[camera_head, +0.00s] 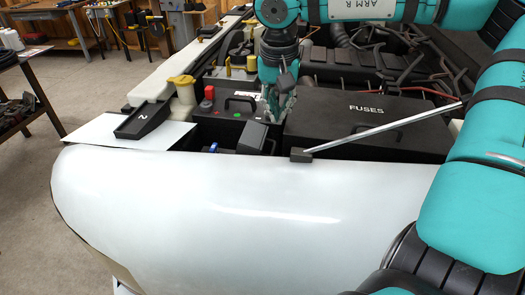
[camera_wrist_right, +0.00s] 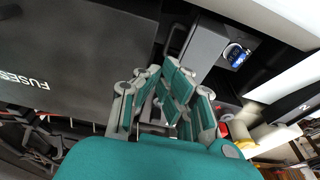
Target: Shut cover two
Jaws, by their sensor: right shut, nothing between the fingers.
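A black part marked "2" (camera_head: 145,118), which looks like cover two, lies on a white panel left of the engine bay, slightly tilted. Its "2" marking (camera_wrist_right: 305,106) also shows at the right edge of the right wrist view. My right gripper (camera_head: 274,112) points down between the battery and the black fuse box, to the right of the part marked "2" and apart from it. Its fingers (camera_wrist_right: 176,92) are together with nothing between them. My left gripper is not in view.
The fuse box (camera_head: 365,118) is right of my gripper. The battery with a red cap (camera_head: 207,105) is on the left. A metal prop rod (camera_head: 385,127) slants across the fuse box.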

